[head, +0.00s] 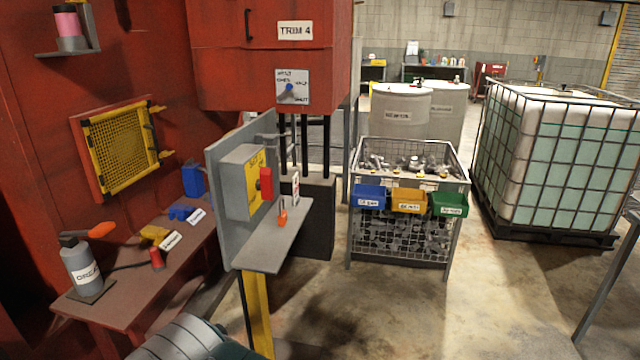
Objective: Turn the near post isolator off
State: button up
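The post isolator is a grey box (238,185) on a grey back panel (222,235), carried by a yellow post (258,315). A yellow plate (254,172) on its front bears a red handle (266,184), which looks roughly upright. The lettering on the plate is too small to read. A grey shelf (275,248) juts out below the box. An orange padlock (282,218) stands on the shelf, and a white and red tag (295,186) shows just behind it. My gripper is not in view.
A bench (130,290) with tools is at left. A wire bin (400,240) with blue, yellow and green trays and a caged tank (555,160) stand right. The floor (400,310) is clear.

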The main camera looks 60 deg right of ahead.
aim_at(265, 185)
jog(key=z, duration=1.5)
jog(key=i+l+z, duration=0.1)
jog(key=i+l, duration=0.15)
jog(key=i+l+z, duration=0.15)
jog(key=i, duration=0.25)
